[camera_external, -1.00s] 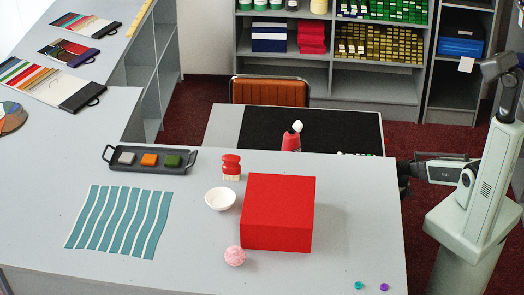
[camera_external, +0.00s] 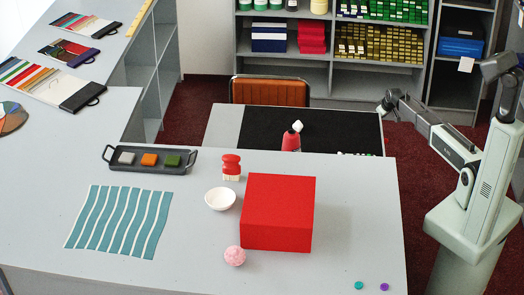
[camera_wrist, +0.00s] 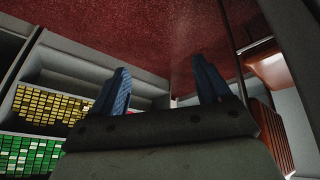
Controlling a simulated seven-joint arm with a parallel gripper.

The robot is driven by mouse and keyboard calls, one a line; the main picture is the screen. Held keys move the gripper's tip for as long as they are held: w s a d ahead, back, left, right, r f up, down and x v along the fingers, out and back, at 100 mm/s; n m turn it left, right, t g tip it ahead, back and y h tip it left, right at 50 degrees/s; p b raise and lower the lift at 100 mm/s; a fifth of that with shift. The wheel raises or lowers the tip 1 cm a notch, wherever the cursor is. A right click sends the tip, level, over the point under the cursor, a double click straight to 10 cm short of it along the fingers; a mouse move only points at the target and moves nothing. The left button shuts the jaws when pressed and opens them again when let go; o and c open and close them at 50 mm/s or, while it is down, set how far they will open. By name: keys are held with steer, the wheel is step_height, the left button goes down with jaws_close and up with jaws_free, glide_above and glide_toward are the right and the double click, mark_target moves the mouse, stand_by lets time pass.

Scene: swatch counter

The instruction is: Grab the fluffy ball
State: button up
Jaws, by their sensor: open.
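The fluffy ball (camera_external: 235,256) is pink and round. It lies on the grey counter in the external view, just in front of the left corner of a big red box (camera_external: 278,212). My gripper (camera_external: 386,106) is up at the right in the external view, beyond the counter's far right corner and well away from the ball. In the wrist view my gripper (camera_wrist: 160,88) shows two blue fingers spread apart with nothing between them. The ball is not in the wrist view.
A white bowl (camera_external: 220,199), a red-handled brush (camera_external: 231,167) and a black tray (camera_external: 150,160) with small blocks stand on the counter. A teal striped cloth (camera_external: 118,222) lies at left. A red bottle (camera_external: 291,138) stands beyond the box. Two small discs lie at the front right.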

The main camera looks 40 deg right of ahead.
steer(key=w+a+r+n, duration=0.2)
steer(key=w+a+r, duration=0.6)
steer(key=r, duration=0.1)
step_height(320, 180, up, 17)
steer(key=n+g+y, duration=0.1)
steer(key=n+g, duration=0.4)
steer(key=n, duration=0.1)
glide_above(299, 121)
steer(key=f, duration=1.3)
steer(key=shift+s, duration=0.2)
steer(key=c, duration=1)
steer(key=shift+r, duration=0.1)
